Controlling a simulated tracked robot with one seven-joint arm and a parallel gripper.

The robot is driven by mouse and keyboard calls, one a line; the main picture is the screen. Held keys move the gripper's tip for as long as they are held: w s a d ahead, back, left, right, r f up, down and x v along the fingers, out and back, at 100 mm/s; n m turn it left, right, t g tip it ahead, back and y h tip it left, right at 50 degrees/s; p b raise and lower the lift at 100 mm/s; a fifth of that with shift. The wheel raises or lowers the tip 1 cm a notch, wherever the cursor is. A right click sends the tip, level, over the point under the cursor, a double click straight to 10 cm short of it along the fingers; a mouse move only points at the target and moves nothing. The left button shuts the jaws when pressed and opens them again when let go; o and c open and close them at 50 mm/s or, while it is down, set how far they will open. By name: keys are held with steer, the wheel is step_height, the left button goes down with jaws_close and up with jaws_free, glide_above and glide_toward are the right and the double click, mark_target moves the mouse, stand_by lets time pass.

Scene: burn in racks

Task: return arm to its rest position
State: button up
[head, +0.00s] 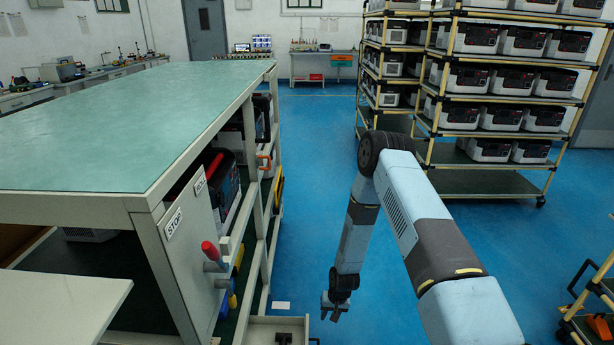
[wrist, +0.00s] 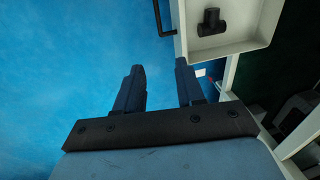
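My arm reaches forward and bends down, so my gripper (head: 333,310) hangs low over the blue floor, just right of the green-topped bench (head: 150,110). In the wrist view the two dark fingers of my gripper (wrist: 160,75) stand apart with nothing between them, only blue floor beyond. A pale open drawer or tray (wrist: 246,38) lies close beyond the right finger, with a dark T-shaped part (wrist: 210,22) in it. The same tray (head: 262,322) shows at the bottom of the head view. I cannot tell whether any finger touches it.
A grey panel marked STOP (head: 192,235) with a red-tipped lever (head: 212,252) stands at the bench's near end. A rack of white-and-black units (head: 490,100) stands behind my arm at the right. A low cart (head: 592,310) is at the right edge. Blue floor (head: 310,150) is clear between bench and rack.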

steer(key=w+d+r+t, duration=0.15)
steer(key=w+r, duration=0.25)
steer(key=r, duration=0.8)
steer(key=w+d+r, duration=0.3)
steer(key=r, duration=0.9)
steer(key=s+d+r+t+h, duration=0.1)
steer(key=s+d+r, duration=0.1)
steer(key=r, duration=0.9)
steer(key=s+d+r+h, duration=0.1)
steer(key=d+r, duration=0.1)
steer(key=r, duration=0.9)
steer(key=s+d+r+t, duration=0.1)
steer(key=s+d+r, duration=0.1)
steer(key=s+r, duration=0.5)
steer(key=s+d+r, duration=0.2)
steer(key=s+r, duration=0.2)
steer(key=r, duration=0.5)
steer(key=s+d+r+t, duration=0.1)
steer(key=s+r, duration=0.3)
steer(key=s, duration=0.5)
steer(key=s+d+r, duration=0.1)
steer(key=s+r, duration=0.3)
steer(key=s, duration=0.6)
steer(key=shift+s+r+t, duration=0.3)
steer(key=shift+t, duration=0.05)
